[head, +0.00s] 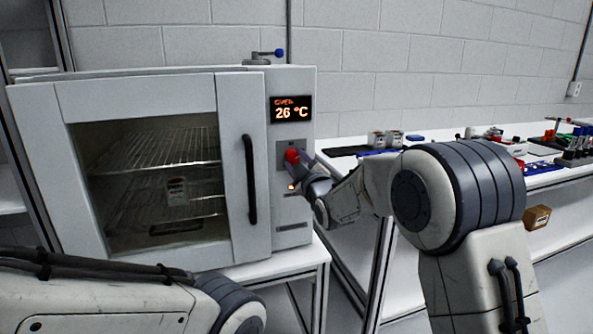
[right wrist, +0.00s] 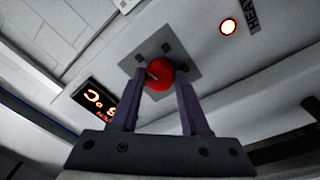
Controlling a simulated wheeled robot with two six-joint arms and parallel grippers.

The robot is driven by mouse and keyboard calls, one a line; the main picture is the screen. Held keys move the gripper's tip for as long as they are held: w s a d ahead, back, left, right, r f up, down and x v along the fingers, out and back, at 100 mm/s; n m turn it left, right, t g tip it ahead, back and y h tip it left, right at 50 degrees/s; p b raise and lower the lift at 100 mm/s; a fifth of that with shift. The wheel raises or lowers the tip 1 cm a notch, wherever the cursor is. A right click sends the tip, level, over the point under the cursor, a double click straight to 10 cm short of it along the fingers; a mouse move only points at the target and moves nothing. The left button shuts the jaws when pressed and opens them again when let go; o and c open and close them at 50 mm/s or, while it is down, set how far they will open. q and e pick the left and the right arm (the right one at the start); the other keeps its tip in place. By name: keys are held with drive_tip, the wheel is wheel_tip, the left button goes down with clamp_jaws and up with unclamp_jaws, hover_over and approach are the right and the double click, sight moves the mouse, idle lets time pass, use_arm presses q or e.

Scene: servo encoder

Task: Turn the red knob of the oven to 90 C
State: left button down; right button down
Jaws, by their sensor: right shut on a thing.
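The white oven (head: 150,95) stands at the left with its door closed. Its display (head: 291,109) reads 26 °C. The red knob (head: 291,156) is on the control panel below the display. My right gripper (head: 301,161) is at the knob, shut on it. In the right wrist view the red knob (right wrist: 160,75) sits between the two fingers of the gripper (right wrist: 158,88), with the grey plate behind it. The display (right wrist: 97,103) shows there tilted and partly hidden by a finger. My left arm is at the lower left; its gripper is out of view.
A lit orange lamp (right wrist: 228,27) is on the panel near the knob. The oven's dark door handle (head: 249,180) is left of the knob. A white bench (head: 345,162) with several lab items stands at the right. A cardboard box (head: 537,217) is below it.

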drive_tip(key=m+b, duration=0.1)
drive_tip(key=m, duration=0.1)
drive_tip(key=m+b, duration=0.1)
drive_tip(key=m, duration=0.1)
drive_tip(key=m+h+b, duration=0.1)
drive_tip(key=m, duration=0.2)
drive_tip(key=shift+a+f, duration=0.1)
drive_tip(key=shift+f, duration=0.15)
drive_tip(key=m+b, duration=0.2)
drive_tip(key=m, duration=0.4)
drive_tip(key=shift+r+m+h+b, duration=0.1)
drive_tip(key=shift+m+h+b, duration=0.2)
drive_tip(key=shift+h, duration=0.1)
drive_tip(key=shift+a, duration=0.1)
drive_tip(key=shift+c, duration=2)
unclamp_jaws()
drive_tip(key=shift+r, duration=0.1)
drive_tip(key=shift+s, duration=0.25)
drive_tip(key=v, duration=1)
drive_tip(key=shift+b, duration=0.3)
